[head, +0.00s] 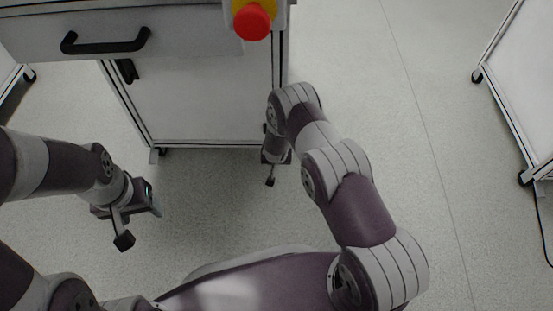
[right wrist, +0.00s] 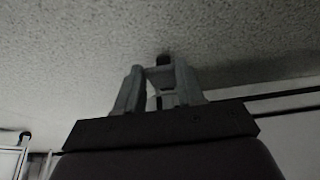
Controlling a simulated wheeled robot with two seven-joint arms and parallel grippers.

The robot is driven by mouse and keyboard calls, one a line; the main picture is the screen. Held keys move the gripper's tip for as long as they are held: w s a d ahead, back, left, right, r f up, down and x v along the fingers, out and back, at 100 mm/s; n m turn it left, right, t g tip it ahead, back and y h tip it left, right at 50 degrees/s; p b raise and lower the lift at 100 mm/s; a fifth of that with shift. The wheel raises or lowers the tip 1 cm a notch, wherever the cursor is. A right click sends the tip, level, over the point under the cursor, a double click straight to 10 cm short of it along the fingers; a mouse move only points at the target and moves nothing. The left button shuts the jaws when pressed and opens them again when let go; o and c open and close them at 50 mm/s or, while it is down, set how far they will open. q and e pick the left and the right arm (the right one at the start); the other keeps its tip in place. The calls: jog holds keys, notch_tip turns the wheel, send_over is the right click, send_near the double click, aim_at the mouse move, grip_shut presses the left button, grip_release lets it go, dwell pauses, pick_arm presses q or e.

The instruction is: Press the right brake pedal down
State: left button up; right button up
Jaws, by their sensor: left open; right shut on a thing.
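The white cabinet (head: 200,100) on casters stands in front of me. Its left caster (head: 161,151) shows at the lower left corner. The right brake pedal cannot be made out; my right forearm and wrist cover the cabinet's lower right corner. My right gripper (head: 270,181) points down just above or at the floor beside that corner. In the right wrist view the right gripper (right wrist: 162,68) is closed around a small dark thing at its tips, too dim to identify. My left gripper (head: 139,222) is open and empty, low over the floor at the left.
A red emergency button (head: 252,21) on a yellow base sits at the cabinet's top right. A drawer with a black handle (head: 105,46) faces me. Another wheeled white unit (head: 522,85) stands at the far right. The speckled floor (head: 420,130) between is clear.

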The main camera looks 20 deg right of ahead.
jog(key=f+t, duration=0.2)
jog(key=shift+s+a+t+h, duration=0.1)
jog(key=shift+s+t+h, duration=0.3)
jog(key=shift+f+t+h+b, duration=0.4)
jog(key=shift+f+t+b, duration=0.25)
jog(key=shift+t, duration=0.45)
jog(key=shift+r, duration=0.15)
jog(key=o, duration=1)
jog(key=shift+o, duration=0.2)
